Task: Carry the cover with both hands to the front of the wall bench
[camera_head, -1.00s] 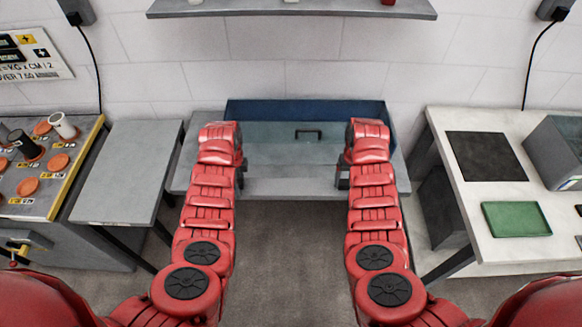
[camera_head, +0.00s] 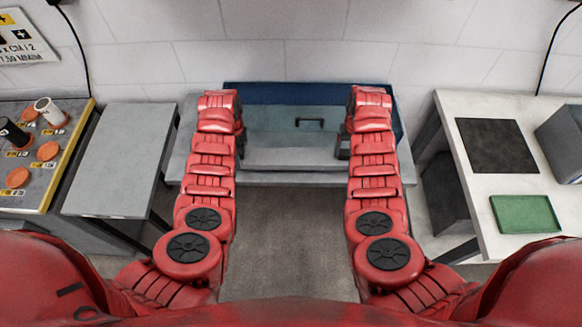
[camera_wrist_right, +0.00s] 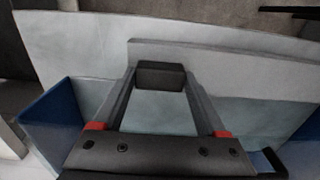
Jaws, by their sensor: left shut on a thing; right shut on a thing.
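The cover (camera_head: 272,122) is a flat blue-grey panel with a dark handle (camera_head: 310,121), level between my two forearms in the head view. It lies over or in front of the blue-walled thing (camera_head: 300,91) on the grey wall bench (camera_head: 290,179); whether it touches is unclear. My left gripper (camera_head: 240,143) is shut at the cover's left side, mostly hidden by its arm. My right gripper (camera_head: 343,146) is shut at the right side. In the right wrist view, that gripper (camera_wrist_right: 160,80) reaches across the cover (camera_wrist_right: 250,118) to its raised rim; the exact contact is hidden.
A grey side table (camera_head: 125,160) and a bench with orange discs (camera_head: 48,151) stand left. A white table (camera_head: 470,200) with a black mat (camera_head: 497,145), green tray (camera_head: 525,214) and grey bin (camera_head: 565,140) stands right. The floor (camera_head: 285,230) between my arms is clear.

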